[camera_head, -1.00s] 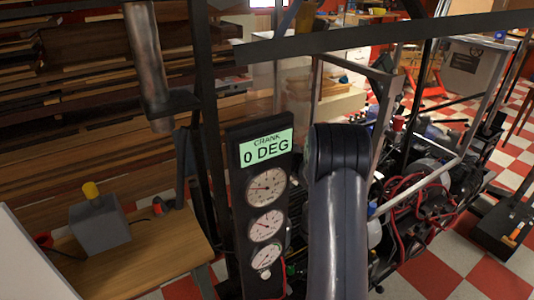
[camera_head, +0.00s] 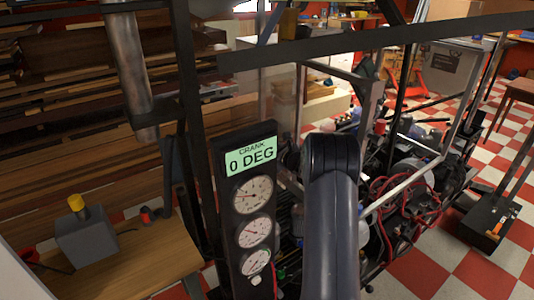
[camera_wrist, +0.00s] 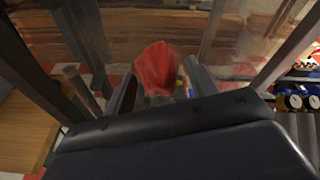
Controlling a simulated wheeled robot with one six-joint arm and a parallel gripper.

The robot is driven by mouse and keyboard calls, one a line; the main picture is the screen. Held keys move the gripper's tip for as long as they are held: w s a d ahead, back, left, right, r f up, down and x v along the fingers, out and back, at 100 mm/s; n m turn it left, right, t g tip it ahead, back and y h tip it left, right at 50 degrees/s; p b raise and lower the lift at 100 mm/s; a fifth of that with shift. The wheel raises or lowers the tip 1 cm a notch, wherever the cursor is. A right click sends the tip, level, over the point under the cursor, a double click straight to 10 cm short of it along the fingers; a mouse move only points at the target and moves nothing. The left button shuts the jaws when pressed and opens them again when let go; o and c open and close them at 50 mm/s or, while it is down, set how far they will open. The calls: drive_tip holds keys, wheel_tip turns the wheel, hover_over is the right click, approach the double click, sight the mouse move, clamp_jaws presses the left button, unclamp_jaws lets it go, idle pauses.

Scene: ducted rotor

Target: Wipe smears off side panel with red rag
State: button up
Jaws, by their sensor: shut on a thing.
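In the wrist view, my gripper (camera_wrist: 158,92) is shut on the red rag (camera_wrist: 157,70), which bulges up between the two dark fingers. A clear side panel (camera_wrist: 205,35) with brownish, hazy smears stands beyond the rag in a dark frame. I cannot tell whether the rag touches the panel. In the head view, the see-through panel (camera_head: 281,95) shows faintly behind the gauge board, and my arm hides the gripper and the rag.
A black gauge board (camera_head: 250,205) reading "CRANK 0 DEG" stands just left of my arm. Dark frame posts and a crossbar (camera_head: 370,48) surround the machine. A wooden bench (camera_head: 125,265) with a grey box (camera_head: 86,232) is at the left.

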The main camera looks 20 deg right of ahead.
drive_tip(key=shift+w+d+r, duration=0.1)
drive_tip(key=shift+w+d, duration=0.15)
drive_tip(key=shift+d, duration=0.7)
drive_tip(key=shift+b, duration=0.35)
